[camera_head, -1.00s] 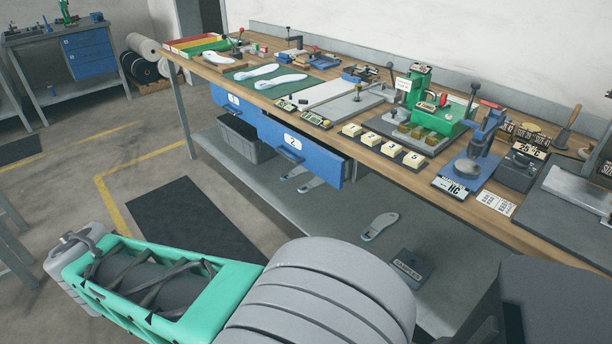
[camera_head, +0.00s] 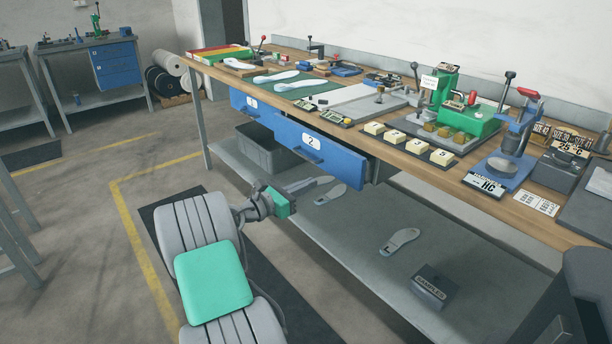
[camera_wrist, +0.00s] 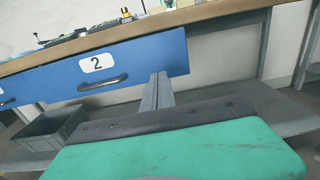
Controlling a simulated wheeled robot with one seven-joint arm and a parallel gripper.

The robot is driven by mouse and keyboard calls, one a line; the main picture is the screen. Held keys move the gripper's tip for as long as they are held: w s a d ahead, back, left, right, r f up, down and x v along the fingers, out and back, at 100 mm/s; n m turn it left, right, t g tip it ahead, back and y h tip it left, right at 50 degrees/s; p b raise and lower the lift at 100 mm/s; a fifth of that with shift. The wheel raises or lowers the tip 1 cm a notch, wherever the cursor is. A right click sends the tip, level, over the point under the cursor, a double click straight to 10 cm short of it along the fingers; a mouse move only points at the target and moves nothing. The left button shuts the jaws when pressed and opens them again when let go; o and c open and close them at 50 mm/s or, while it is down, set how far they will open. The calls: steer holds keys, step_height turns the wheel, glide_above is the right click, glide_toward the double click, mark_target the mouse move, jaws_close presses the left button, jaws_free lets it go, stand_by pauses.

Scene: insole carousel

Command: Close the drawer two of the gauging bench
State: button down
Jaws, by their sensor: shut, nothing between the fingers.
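Drawer two (camera_head: 340,160) of the gauging bench (camera_head: 448,180) has a blue front with a white "2" label and a dark bar handle. It stands pulled out from under the bench top, ahead of drawer one (camera_head: 251,105). In the wrist view, its front (camera_wrist: 150,62) fills the upper left, with the handle (camera_wrist: 102,82) below the label. My gripper (camera_head: 312,184) is shut and empty, low in front of the drawer. In the wrist view, its fingers (camera_wrist: 158,88) point at the right part of the front. I cannot tell whether they touch it.
A grey bin (camera_head: 262,150) sits on the lower shelf (camera_head: 385,275), with loose insoles and a dark "SAMPLES" box (camera_head: 430,287). Tools and gauges crowd the bench top. The floor at left, around the dark mat, is clear.

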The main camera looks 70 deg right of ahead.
mark_target(344, 168)
steer(key=b+x, duration=0.4)
steer(key=x, duration=0.6)
steer(key=shift+s+d+f, duration=0.1)
steer(key=shift+d+f, duration=0.05)
steer(key=shift+d, duration=0.05)
steer(key=shift+s+d, duration=0.1)
steer(key=shift+d, duration=0.2)
steer(key=shift+s+d, duration=0.1)
steer(key=shift+d, duration=0.05)
